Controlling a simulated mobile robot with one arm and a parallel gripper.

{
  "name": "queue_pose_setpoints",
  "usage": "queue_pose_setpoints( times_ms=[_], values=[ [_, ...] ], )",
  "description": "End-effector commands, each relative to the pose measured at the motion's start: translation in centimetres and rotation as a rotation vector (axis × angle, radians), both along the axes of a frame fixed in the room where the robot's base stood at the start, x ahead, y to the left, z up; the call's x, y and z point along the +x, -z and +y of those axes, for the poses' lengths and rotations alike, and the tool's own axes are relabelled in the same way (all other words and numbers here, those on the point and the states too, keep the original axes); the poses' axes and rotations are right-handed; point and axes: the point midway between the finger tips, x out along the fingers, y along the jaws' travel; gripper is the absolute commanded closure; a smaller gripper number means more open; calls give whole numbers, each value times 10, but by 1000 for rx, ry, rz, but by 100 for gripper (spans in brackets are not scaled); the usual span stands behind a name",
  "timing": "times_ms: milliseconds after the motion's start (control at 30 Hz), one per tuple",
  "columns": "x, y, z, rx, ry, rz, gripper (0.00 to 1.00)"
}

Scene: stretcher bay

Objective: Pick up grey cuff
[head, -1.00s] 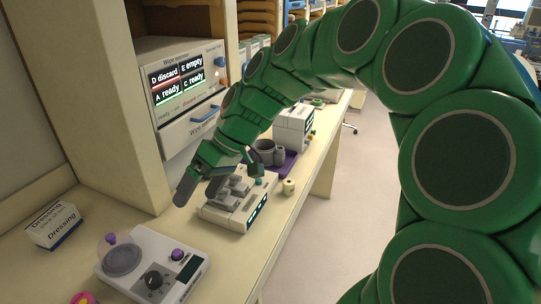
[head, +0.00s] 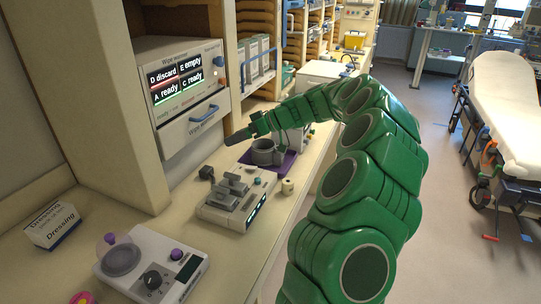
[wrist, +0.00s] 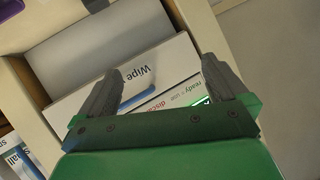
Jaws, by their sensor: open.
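A grey, round, hollow piece that looks like the cuff (head: 265,154) stands on a purple mat (head: 287,166) on the counter in the head view. My gripper (head: 233,138) is above and just left of it, pointing left toward the wipe unit; I cannot tell the exact gap. In the wrist view my gripper (wrist: 160,68) has its two dark fingers spread with nothing between them. The wipe unit (wrist: 140,75) lies beyond the fingers there. The cuff is not identifiable in the wrist view.
A white device with grey blocks on top (head: 234,202) stands in front of the mat, with a small cream roll (head: 287,187) beside it. A dial device (head: 151,268) and a dressing box (head: 53,226) are nearer. Shelves (head: 256,62) rise behind. A stretcher (head: 505,110) stands at right.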

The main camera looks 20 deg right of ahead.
Motion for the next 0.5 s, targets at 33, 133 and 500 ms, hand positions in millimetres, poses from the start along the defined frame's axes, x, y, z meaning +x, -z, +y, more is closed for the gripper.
queue_pose_setpoints(
  times_ms=[33,133,500],
  values=[
    [10,9,-17,1,24,-25,0],
    [26,28,-49,-1,62,-78,0],
    [56,97,-174,-89,208,-258,0]
  ],
)
